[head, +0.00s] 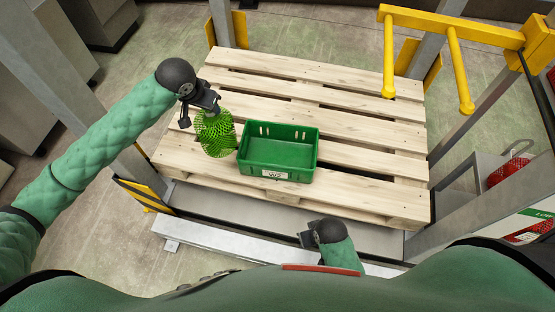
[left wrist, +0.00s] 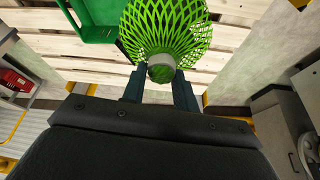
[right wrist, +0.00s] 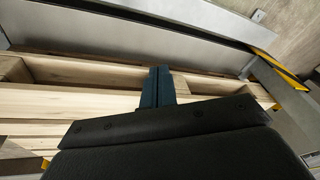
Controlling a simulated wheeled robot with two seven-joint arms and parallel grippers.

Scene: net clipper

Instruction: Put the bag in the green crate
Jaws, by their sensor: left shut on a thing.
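The bag is a bright green net bag (head: 215,133) with a grey clip at its top, left of the crate in the head view. It also fills the top middle of the left wrist view (left wrist: 165,30). My left gripper (head: 207,108) is shut on the bag's clipped top, and the bag hangs below it. The green crate (head: 278,171) stands on the pallet with its open top up and a white label on its front. It looks empty. The crate's corner shows in the left wrist view (left wrist: 95,33). My right gripper (head: 308,236) is low in front of the pallet, its fingers (right wrist: 162,85) together and empty.
The wooden pallet (head: 330,97) bears the crate and has free boards behind and to the right. Grey posts stand around it. A yellow bar frame (head: 455,28) juts in at the upper right. A metal ledge (head: 225,244) runs along the front.

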